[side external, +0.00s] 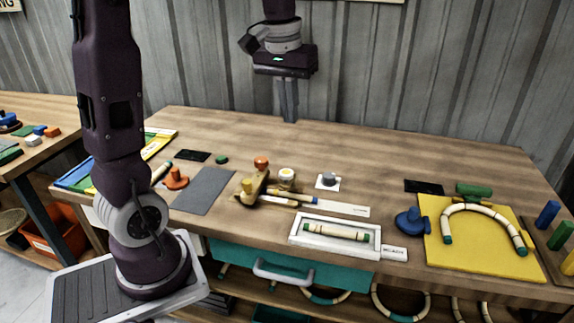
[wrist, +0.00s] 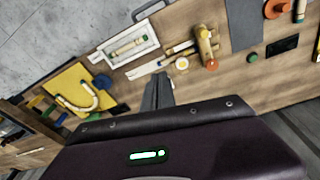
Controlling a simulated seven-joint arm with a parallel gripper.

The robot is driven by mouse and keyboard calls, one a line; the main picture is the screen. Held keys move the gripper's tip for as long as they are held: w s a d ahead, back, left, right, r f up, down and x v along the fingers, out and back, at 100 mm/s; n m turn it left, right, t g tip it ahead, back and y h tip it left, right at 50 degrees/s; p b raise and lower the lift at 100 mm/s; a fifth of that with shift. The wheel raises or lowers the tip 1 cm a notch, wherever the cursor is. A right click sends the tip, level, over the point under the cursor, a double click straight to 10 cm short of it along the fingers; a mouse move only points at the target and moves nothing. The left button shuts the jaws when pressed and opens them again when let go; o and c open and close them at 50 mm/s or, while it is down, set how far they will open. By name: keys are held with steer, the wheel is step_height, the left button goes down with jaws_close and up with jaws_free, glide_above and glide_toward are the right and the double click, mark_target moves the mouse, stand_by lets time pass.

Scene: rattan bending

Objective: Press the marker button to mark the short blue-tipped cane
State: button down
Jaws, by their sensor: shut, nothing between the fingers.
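My gripper (side external: 289,117) is shut and empty, raised above the back of the bench. Its fingers also show in the wrist view (wrist: 157,94). A grey round button on a white plate (side external: 328,181) stands mid-bench, in front of and below my gripper, apart from it. A white round piece with a yellowish top (side external: 287,177) sits left of it; I cannot tell for sure which is the marker button. A pale cane with a blue tip (side external: 297,200) lies in front of them by a white strip, partly hidden by a wooden clamp. A green-tipped cane (side external: 335,233) lies in the white tray (side external: 296,229).
A wooden clamp with an orange knob (side external: 251,187) stands left of the buttons. A yellow board (side external: 461,265) with a bent cane and a blue knob (side external: 411,221) are at right. A grey mat (side external: 204,190) lies at left. The back of the bench is clear.

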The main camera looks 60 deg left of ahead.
mark_target(286, 173)
steer(key=w+a+f+n+g, duration=0.1)
steer(key=w+a+f, duration=0.3)
steer(key=a, duration=0.4)
steer(key=shift+a+f+n+g, duration=0.3)
steer(key=shift+a+f+n, duration=0.1)
steer(key=shift+f+n, duration=0.25)
steer(key=shift+w, duration=0.1)
step_height(286, 173, down, 14)
steer(key=shift+r, duration=0.1)
steer(key=shift+f, duration=1.2)
